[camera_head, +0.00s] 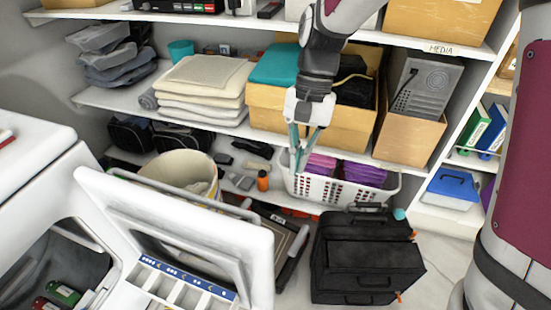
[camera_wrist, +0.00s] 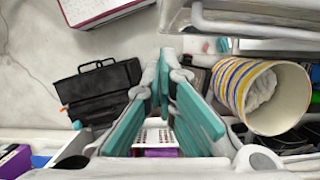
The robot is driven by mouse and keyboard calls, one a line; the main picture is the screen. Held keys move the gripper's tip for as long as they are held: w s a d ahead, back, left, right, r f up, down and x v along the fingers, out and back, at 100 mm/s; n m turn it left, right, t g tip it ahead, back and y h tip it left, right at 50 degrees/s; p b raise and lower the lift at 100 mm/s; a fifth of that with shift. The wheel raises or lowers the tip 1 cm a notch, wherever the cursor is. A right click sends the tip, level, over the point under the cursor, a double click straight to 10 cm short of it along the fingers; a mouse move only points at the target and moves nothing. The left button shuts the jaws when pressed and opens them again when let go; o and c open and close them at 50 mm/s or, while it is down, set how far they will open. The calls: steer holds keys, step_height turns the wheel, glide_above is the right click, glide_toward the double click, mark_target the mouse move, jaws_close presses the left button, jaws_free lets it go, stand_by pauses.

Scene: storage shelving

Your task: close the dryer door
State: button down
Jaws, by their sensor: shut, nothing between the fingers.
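The dryer (camera_head: 40,185) is white and stands at the left of the head view. Its door (camera_head: 245,232) is open and swung out to the right, with a row of compartments and a blue strip on its inner side. The dark drum opening shows behind it, with red and green items inside. My gripper (camera_head: 299,162) is shut and empty, to the right of and beyond the door, apart from it, and in front of the shelves. In the wrist view its teal fingers (camera_wrist: 164,72) come together at the tips.
A white basket (camera_head: 330,188) with purple items lies behind my gripper. Black cases (camera_head: 365,255) stand on the floor at the right. A striped bin (camera_head: 180,168) stands beyond the door, and it also shows in the wrist view (camera_wrist: 228,90). Loaded shelves fill the back.

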steer(key=s+a+r+b+x, duration=0.1)
steer(key=s+a+b+x, duration=0.1)
steer(key=x, duration=1.2)
steer(key=shift+a+g, duration=0.2)
steer(key=shift+g, duration=0.2)
steer(key=shift+s, duration=0.15)
